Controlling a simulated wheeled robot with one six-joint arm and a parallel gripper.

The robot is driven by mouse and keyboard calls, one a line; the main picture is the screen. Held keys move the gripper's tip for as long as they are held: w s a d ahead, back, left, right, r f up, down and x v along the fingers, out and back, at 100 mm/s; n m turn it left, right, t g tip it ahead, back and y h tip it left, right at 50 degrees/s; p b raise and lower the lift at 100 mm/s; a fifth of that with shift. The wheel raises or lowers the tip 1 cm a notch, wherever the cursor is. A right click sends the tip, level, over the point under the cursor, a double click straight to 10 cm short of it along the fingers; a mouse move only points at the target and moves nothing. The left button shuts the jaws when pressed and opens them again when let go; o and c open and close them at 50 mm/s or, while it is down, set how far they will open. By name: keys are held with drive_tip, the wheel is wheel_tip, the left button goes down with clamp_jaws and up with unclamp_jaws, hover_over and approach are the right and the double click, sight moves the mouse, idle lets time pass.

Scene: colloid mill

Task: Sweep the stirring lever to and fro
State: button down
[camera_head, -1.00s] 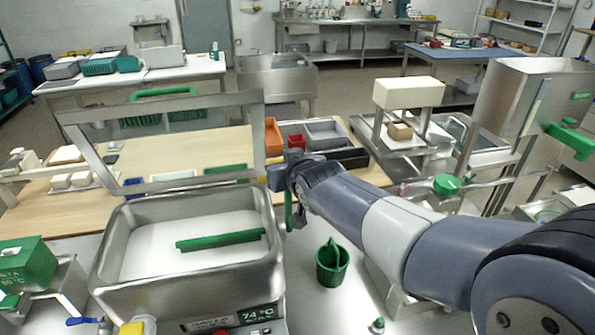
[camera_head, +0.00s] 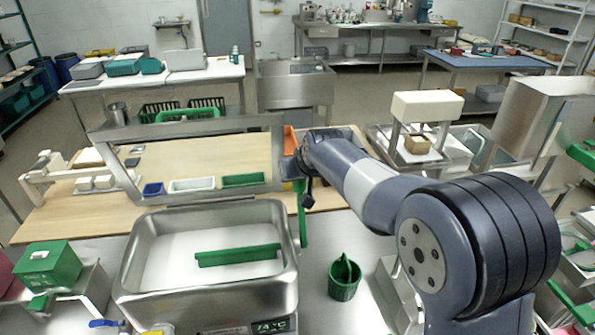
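A steel vat (camera_head: 137,284) with a white content stands at the front left. A green bar (camera_head: 238,255) lies across the white content. An upright green lever (camera_head: 302,228) stands at the vat's right rim; it looks like the stirring lever. My gripper (camera_head: 305,184) is at the lever's upper end, pointing down and away from the camera. My wrist hides most of the fingers, so I cannot tell whether they are shut on the lever or only beside it.
A green pail (camera_head: 344,277) stands right of the vat. A green box (camera_head: 47,264) is at the left. Bins lie on the wooden table (camera_head: 80,205) behind.

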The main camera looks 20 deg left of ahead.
idle(0.5)
drive_tip(key=c, duration=1)
unclamp_jaws()
drive_tip(key=shift+w+a, duration=0.1)
drive_tip(key=shift+w, duration=0.05)
drive_tip(key=shift+c, duration=0.2)
drive_tip(key=b+v, duration=0.3)
drive_tip(key=v, duration=0.7)
drive_tip(key=shift+d+r, duration=0.2)
drive_tip(key=shift+r, duration=0.1)
drive_tip(key=shift+a+f, duration=0.1)
drive_tip(key=p+x, duration=0.3)
drive_tip(key=x, duration=0.7)
drive_tip(key=shift+a+f, duration=0.1)
drive_tip(key=shift+f, duration=0.2)
